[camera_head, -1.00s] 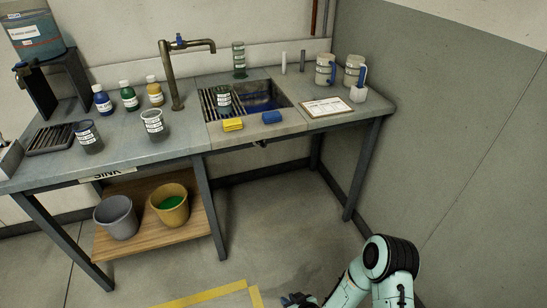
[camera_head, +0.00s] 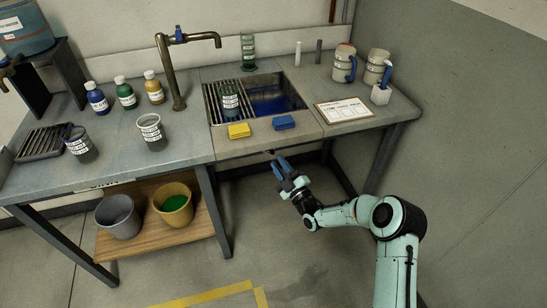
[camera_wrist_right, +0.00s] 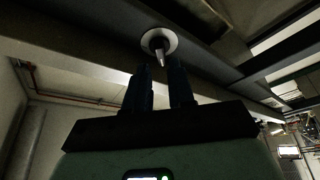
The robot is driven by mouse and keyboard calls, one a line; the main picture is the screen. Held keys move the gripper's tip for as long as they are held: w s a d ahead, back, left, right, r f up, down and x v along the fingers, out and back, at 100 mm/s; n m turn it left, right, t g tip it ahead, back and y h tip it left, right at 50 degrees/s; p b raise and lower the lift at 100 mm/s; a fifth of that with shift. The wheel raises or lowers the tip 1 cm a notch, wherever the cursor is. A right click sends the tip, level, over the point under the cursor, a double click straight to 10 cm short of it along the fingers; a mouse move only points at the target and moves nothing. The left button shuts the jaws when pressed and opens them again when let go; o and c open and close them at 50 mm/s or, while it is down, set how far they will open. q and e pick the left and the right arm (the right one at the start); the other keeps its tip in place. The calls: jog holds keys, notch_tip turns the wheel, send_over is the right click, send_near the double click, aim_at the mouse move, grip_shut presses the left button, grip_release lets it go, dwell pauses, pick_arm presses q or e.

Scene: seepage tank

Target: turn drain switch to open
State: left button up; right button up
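The drain switch (camera_wrist_right: 159,43) shows in the right wrist view as a pale round disc with a small pointed lever, on the dark underside or front of the sink counter. In the head view only a small dark bit of it (camera_head: 270,152) shows below the sink's front edge. My right gripper (camera_head: 281,163) is just below and in front of that edge, pointing up at it. In the right wrist view its two dark fingers (camera_wrist_right: 160,75) stand apart with a gap, just short of the lever. The sink (camera_head: 304,104) holds dark blue liquid. My left gripper is out of view.
A yellow sponge (camera_head: 239,130) and a blue sponge (camera_head: 284,122) lie on the sink's front rim. A clipboard (camera_head: 343,111) lies to the right. Table leg (camera_head: 385,157) stands right of my arm. Buckets (camera_head: 173,203) sit on the lower shelf. Floor in front is clear.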

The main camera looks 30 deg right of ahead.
aim_at(271, 153)
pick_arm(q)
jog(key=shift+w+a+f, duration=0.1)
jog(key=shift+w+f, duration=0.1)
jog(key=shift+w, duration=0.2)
pick_arm(e)
jog(key=shift+x, duration=2.05)
jog(key=shift+f, duration=0.1)
grip_shut()
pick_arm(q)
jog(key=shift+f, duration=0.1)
